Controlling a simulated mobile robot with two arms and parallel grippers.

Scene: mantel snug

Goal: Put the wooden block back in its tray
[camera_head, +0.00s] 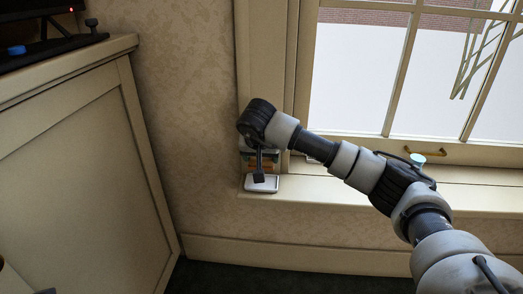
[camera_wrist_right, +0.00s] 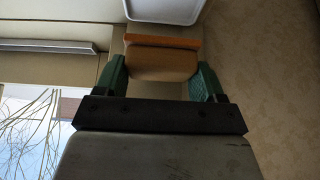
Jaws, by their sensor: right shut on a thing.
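The wooden block (camera_wrist_right: 160,62), brown with an orange edge, sits between the green fingertips of my right gripper (camera_wrist_right: 161,80) in the right wrist view. The gripper is shut on it. The white tray (camera_wrist_right: 165,10) shows at the top of that view, past the block, with a strip of sill visible between them. In the head view my right gripper (camera_head: 259,172) points down at the left end of the window sill, over the tray (camera_head: 262,187). The gripper largely hides the block there; I cannot tell its height over the tray.
The window frame (camera_head: 247,60) rises close beside the gripper, and the patterned wall is to the left. A cabinet (camera_head: 75,150) stands at left. The sill's front edge is near the tray.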

